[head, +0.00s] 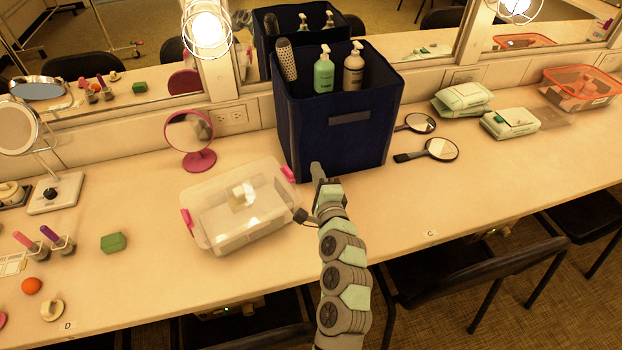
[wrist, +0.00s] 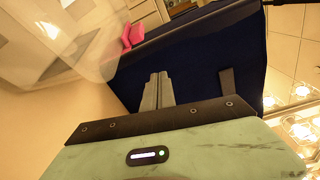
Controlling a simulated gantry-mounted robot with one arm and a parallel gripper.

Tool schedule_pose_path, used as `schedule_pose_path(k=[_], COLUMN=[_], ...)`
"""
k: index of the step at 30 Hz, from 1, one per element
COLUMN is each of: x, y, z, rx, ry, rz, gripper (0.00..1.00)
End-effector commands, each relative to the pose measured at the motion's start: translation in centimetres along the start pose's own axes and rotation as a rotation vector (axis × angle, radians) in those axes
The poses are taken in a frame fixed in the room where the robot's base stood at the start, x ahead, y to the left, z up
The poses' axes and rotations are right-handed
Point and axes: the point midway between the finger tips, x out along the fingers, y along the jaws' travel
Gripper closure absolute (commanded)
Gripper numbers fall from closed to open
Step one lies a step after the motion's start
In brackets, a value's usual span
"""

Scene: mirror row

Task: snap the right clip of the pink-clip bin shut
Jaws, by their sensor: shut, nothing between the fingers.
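The pink-clip bin (head: 238,208) is a clear plastic box with a translucent lid on the counter. Its left pink clip (head: 187,222) is on the left end. Its right pink clip (head: 288,173) is on the right end, beside the dark blue caddy; it also shows in the wrist view (wrist: 131,36), where it juts out from the bin's edge. My gripper (head: 317,172) is to the right of the bin, in front of the caddy. Its fingers (wrist: 157,88) are shut and empty, apart from the clip. I cannot tell the clip's exact angle.
The dark blue caddy (head: 335,135) holding bottles and a brush stands close behind the bin and gripper. A pink round mirror (head: 190,135) stands behind the bin. Hand mirrors (head: 440,149) lie to the right. The counter front right of my arm is clear.

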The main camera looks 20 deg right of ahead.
Motion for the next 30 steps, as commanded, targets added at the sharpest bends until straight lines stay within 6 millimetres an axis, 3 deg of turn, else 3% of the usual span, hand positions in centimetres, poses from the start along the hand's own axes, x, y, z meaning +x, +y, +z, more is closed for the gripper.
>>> schedule_pose_path(k=[15, 21, 30], x=[-8.5, -9.8, -10.0], y=[0.7, 0.8, 0.8], z=[0.0, 0.0, 0.0], rx=[0.003, 0.001, 0.0], ry=[0.002, 0.0, 0.0], rz=[0.002, 0.003, 0.003], gripper=[1.0, 1.0, 1.0])
